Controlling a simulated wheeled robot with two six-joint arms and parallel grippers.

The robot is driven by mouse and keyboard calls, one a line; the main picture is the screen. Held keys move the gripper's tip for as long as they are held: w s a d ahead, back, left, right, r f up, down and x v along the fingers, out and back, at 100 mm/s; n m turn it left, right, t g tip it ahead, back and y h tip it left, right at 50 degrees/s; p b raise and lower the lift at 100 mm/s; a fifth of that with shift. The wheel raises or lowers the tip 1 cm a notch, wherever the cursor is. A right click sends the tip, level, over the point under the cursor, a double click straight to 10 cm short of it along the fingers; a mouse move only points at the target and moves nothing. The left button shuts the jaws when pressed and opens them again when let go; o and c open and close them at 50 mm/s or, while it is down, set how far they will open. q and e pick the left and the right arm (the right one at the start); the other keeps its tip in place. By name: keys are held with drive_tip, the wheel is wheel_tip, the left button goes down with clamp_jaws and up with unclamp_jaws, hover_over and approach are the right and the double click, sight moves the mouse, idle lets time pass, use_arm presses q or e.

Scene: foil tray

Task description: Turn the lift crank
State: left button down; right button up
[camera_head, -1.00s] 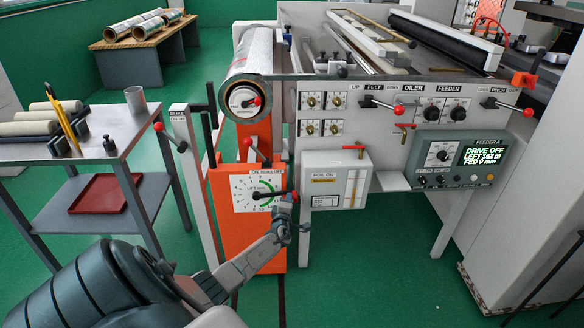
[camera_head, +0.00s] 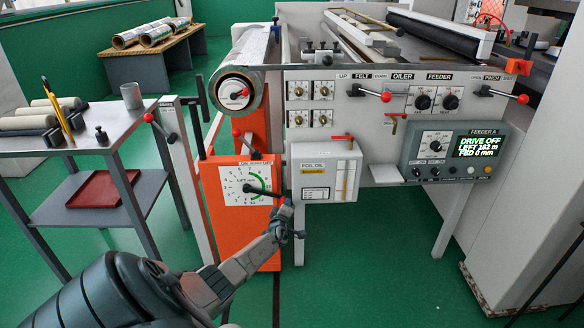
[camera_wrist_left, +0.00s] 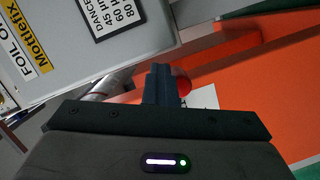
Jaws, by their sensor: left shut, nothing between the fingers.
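The lift crank (camera_head: 263,191) is a black arm on the white lift dial (camera_head: 233,188), on the front of the orange housing. It points right and slightly down, and its outer end is close to my left gripper (camera_head: 284,208). My left gripper is shut and empty, at the right edge of the housing below the foil oil box. In the left wrist view the closed fingers (camera_wrist_left: 161,84) are beside a red knob (camera_wrist_left: 182,85), which they partly hide. I cannot tell whether they touch it. My right gripper is not in view.
The foil oil box (camera_head: 325,172) juts out just above and right of the gripper. A red-knobbed lever (camera_head: 237,132) is above the dial. A braked lever post (camera_head: 181,165) and a metal side table (camera_head: 75,143) stand to the left. Green floor is open in front.

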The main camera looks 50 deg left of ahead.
use_arm(q)
drive_tip(key=shift+s+a+f+m, duration=0.4)
drive_tip(key=shift+s+a+f, duration=0.25)
drive_tip(key=shift+s+a, duration=0.2)
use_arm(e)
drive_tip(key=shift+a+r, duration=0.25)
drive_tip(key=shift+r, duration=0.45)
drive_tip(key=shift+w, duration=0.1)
